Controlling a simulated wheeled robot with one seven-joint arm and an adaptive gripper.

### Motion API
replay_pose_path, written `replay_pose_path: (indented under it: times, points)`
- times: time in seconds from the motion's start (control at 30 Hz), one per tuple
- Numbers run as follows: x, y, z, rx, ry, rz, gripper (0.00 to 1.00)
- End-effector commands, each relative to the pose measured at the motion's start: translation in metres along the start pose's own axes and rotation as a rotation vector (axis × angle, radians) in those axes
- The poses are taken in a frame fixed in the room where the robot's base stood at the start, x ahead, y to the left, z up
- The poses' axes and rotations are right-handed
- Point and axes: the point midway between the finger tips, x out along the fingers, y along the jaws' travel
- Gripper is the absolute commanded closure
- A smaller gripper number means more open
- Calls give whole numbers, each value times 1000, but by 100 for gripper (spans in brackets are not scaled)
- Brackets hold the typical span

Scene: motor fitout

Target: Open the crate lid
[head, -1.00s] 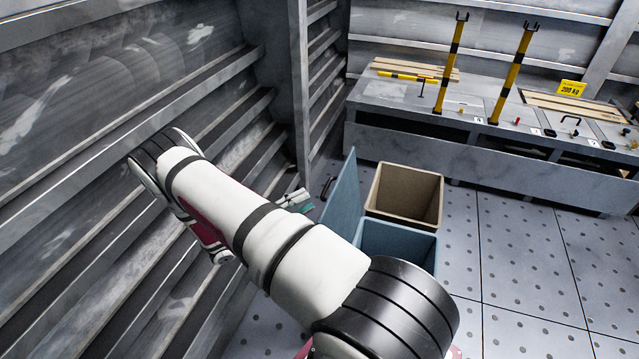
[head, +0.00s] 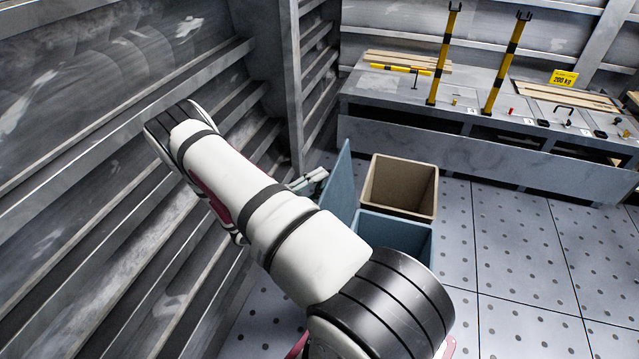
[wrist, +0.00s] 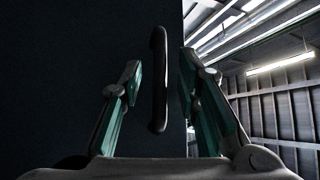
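The blue crate (head: 405,238) stands on the floor, partly hidden by my arm. Its lid (head: 338,188) stands up on edge along the crate's left side, so the crate's top is uncovered. In the wrist view the lid (wrist: 90,60) is a dark panel with a long black handle (wrist: 158,90). My gripper (wrist: 161,68) is open, with one finger on each side of the handle and visible gaps to it. In the head view my gripper (head: 312,180) is just left of the lid, mostly hidden behind my arm.
An open tan crate (head: 402,187) stands directly behind the blue one. A ribbed metal wall (head: 90,180) runs close along my arm's left. A grey bench (head: 480,150) with yellow-black posts (head: 506,64) is at the back. Perforated floor (head: 530,260) is clear to the right.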

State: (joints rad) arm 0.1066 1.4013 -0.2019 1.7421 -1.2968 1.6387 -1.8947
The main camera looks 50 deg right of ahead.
Motion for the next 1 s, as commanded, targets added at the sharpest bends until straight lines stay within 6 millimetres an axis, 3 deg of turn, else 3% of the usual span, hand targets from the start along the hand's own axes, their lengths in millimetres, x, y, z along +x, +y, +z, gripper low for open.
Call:
replay_pose_path:
  times: [0.03,0.13,0.17,0.47,0.8,1.0]
  points:
    - [0,0,0,0,0,0,75]
    - [0,0,0,0,0,0,97]
    - [0,0,0,0,0,0,100]
    - [2,0,-2,7,-1,8,100]
    - [31,3,-31,111,-4,119,100]
    - [37,8,-37,144,-3,152,100]
